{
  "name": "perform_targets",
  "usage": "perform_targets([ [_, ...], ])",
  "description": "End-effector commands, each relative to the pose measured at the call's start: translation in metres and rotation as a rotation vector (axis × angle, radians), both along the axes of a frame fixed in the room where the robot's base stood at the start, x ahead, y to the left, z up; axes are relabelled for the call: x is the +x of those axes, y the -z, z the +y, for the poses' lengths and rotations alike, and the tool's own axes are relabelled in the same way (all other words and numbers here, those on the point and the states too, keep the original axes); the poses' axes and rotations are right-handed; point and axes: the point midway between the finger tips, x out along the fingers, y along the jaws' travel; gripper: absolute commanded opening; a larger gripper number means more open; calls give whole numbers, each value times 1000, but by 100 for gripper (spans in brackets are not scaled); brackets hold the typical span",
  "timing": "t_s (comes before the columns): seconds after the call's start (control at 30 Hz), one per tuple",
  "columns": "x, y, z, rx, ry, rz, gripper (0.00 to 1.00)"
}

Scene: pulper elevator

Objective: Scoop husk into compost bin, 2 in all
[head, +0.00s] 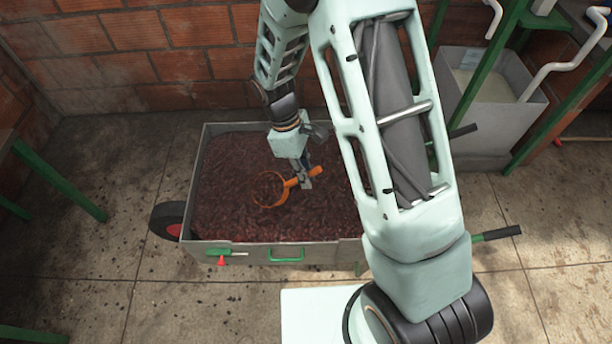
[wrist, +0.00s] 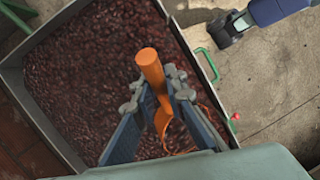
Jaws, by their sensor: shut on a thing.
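My gripper (head: 304,176) is shut on the handle of an orange scoop (head: 270,201). The scoop's round bowl sits at the surface of the dark red-brown husk (head: 225,179) in a grey metal cart (head: 201,168). In the wrist view, the orange handle (wrist: 150,66) stands between my gripper's two fingers (wrist: 160,95). The bowl is mostly hidden there behind the fingers and handle. Husk (wrist: 85,65) fills the cart widely around it. I cannot tell how much husk lies in the bowl. I cannot identify a compost bin for certain in either view.
The cart has a black wheel (head: 169,221) at left, a green front handle (head: 286,255) and a red-tipped green latch (head: 219,251). A grey tank (head: 487,115) with white pipes stands at back right. Green posts (head: 60,182) stand at left. Brick walls close the back.

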Motion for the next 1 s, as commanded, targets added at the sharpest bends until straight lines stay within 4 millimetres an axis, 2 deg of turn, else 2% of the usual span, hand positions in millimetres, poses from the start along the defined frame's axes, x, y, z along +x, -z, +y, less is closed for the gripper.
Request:
perform_targets([
  [0.13, 0, -7, 0, 0, 0, -1, 0],
  [0.57, 1, -7, -1, 3, 1, 2, 0],
  [1.0, 8, 14, -11, 179, 8, 154, 0],
])
